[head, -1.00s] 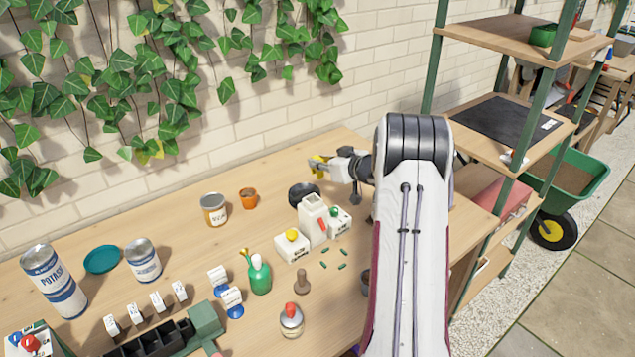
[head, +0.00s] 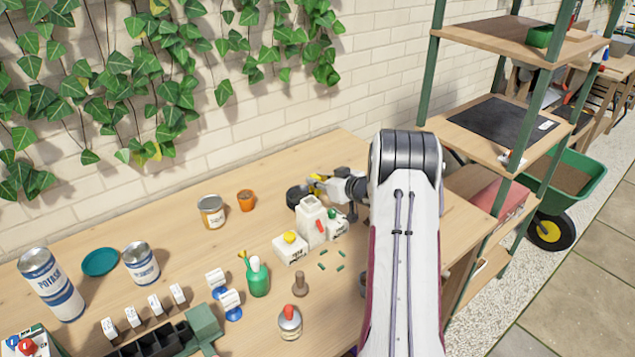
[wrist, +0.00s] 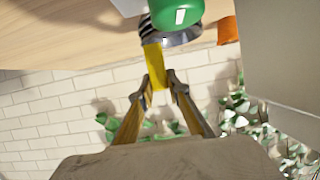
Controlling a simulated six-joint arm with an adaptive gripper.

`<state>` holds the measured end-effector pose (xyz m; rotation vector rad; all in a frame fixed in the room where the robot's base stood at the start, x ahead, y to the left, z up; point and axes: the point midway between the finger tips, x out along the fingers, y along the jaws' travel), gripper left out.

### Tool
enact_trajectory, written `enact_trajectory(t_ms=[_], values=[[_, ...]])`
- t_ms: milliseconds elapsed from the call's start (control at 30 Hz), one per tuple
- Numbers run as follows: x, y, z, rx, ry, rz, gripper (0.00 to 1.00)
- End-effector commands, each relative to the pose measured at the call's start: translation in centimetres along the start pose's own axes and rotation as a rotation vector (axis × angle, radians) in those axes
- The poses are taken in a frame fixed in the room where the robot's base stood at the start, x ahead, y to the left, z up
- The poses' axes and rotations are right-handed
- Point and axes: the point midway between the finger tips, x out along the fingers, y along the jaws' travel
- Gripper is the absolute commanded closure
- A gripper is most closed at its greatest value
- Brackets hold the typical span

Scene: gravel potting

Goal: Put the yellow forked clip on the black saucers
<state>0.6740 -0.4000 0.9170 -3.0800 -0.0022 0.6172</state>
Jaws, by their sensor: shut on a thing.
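The yellow forked clip (head: 318,178) is between the fingertips of my gripper (head: 328,183) in the head view. In the wrist view, my gripper (wrist: 162,86) is shut on the yellow clip (wrist: 153,58), which points away from the fingers to the saucers' edge. The black saucers (head: 294,196) are a small dark round stack on the bench, partly covered by the clip and gripper. They also show in the wrist view (wrist: 184,39), partly behind a green cap. I cannot tell whether the clip touches them.
A white bottle with a green cap (head: 335,222) and a white container (head: 309,217) stand just in front of the saucers. An orange pot (head: 246,200) and a tin (head: 212,212) are to their left. The brick wall (head: 240,130) rises behind.

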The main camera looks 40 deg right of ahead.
Motion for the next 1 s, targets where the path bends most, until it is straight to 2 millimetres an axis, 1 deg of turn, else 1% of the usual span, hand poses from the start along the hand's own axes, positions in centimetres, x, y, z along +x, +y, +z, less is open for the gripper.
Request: enact_trajectory(t_ms=[100,567,600,633,667,1000], values=[[0.26,0.01,0.58,0.001,0.001,0.000,1.00],[0.39,0.01,0.92,0.000,0.000,0.000,1.00],[0.39,0.02,0.90,-0.001,0.000,0.000,0.76],[0.38,0.02,0.90,-0.001,0.001,0.000,0.68],[0.38,0.02,0.90,-0.001,0.000,0.000,0.67],[0.36,0.02,0.85,-0.001,0.001,0.001,0.67]])
